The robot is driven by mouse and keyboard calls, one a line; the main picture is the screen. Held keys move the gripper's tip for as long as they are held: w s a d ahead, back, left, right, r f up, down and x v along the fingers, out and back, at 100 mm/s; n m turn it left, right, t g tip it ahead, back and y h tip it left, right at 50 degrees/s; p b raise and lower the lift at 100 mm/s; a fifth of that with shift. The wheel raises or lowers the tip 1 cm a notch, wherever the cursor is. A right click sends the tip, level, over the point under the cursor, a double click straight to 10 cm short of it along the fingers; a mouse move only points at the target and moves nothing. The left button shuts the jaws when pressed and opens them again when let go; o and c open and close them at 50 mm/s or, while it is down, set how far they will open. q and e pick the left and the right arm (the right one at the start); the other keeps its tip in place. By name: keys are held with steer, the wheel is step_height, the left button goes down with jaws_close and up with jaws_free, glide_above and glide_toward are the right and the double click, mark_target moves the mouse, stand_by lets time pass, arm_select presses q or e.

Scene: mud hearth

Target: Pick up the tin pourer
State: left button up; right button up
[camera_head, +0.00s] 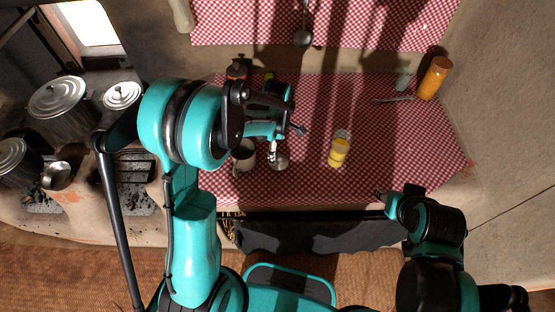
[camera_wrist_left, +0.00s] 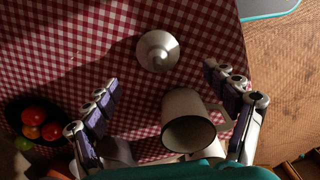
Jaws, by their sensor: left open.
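A small silver conical vessel with a narrow top, which looks like the tin pourer (camera_head: 279,161), stands on the red checked cloth. In the left wrist view the pourer (camera_wrist_left: 157,52) is just beyond the fingertips, near the middle. My left gripper (camera_head: 284,140) is above it, fingers spread and empty. In the wrist view my left gripper (camera_wrist_left: 165,86) has a pale mug (camera_wrist_left: 189,128) below and between its fingers; I see no contact. My right gripper (camera_head: 380,196) is by the front edge at right, too small to read.
The mug (camera_head: 243,157) stands close left of the pourer. A yellow-filled jar (camera_head: 338,151) is to its right. An orange jar (camera_head: 434,78) stands far right. A dark bowl of tomatoes (camera_wrist_left: 34,122) shows in the wrist view. Pots (camera_head: 63,108) sit on the hearth. Cloth right of the yellow jar is clear.

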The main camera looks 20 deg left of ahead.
mark_target(279, 157)
arm_select(q)
steer(key=f, duration=0.2)
steer(key=f+b, duration=0.1)
steer(key=f, duration=0.1)
steer(key=f+b, duration=0.1)
steer(key=f, duration=0.2)
steer(key=shift+w+d, duration=0.1)
steer(key=shift+d, duration=0.2)
steer(key=shift+r, duration=0.1)
steer(key=c, duration=1)
steer(key=shift+c, duration=0.6)
steer(key=shift+r, duration=0.1)
